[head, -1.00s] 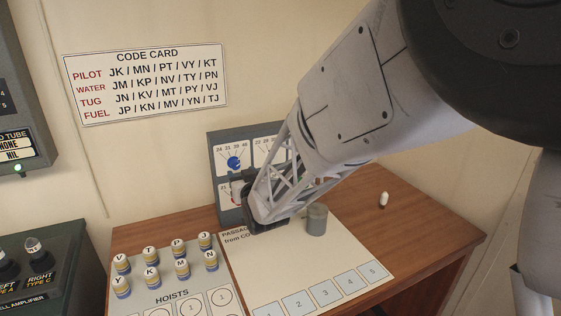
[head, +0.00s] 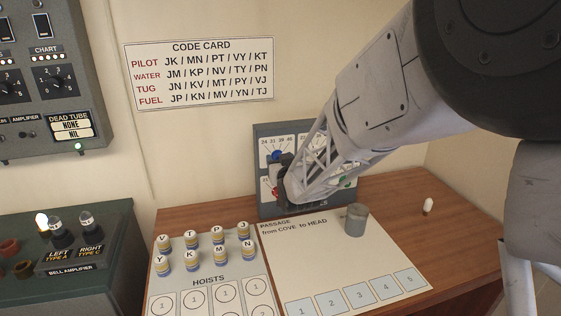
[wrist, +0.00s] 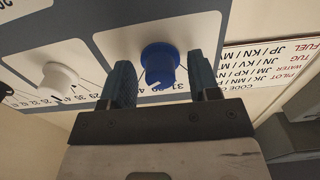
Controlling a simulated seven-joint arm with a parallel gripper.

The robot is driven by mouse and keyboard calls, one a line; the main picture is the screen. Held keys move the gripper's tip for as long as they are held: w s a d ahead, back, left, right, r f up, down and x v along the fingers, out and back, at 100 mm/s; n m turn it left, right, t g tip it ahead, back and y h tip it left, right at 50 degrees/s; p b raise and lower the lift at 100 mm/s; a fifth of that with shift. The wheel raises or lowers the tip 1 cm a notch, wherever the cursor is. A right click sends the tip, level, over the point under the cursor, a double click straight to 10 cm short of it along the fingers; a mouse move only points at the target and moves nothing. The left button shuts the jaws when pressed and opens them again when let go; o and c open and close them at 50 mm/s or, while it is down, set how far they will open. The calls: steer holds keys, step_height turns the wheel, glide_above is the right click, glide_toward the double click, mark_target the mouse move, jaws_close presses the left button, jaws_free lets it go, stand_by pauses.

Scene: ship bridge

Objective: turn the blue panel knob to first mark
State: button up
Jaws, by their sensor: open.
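The blue panel knob (head: 277,155) is at the upper left of the grey upright panel in the head view, partly covered by my gripper (head: 285,168). In the wrist view the blue knob (wrist: 160,65) stands between my two open fingers (wrist: 161,80), one on each side. I cannot tell whether either finger touches it. A printed scale (wrist: 170,91) of numbers and lines lies around the knob, seen upside down and partly hidden by the fingers. I cannot make out which mark the knob points to.
A white knob (wrist: 57,77) is beside the blue one in the wrist view. A red knob (head: 275,193) and a green knob (head: 345,183) are lower on the panel. A grey cylinder (head: 356,219), lettered pegs (head: 192,240) and a white bulb (head: 428,206) stand on the desk.

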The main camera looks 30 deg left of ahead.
steer(key=shift+c, duration=0.3)
steer(key=c, duration=0.9)
steer(key=shift+o, duration=0.2)
steer(key=shift+n, duration=0.4)
steer(key=n, duration=2.2)
steer(key=shift+n, duration=0.4)
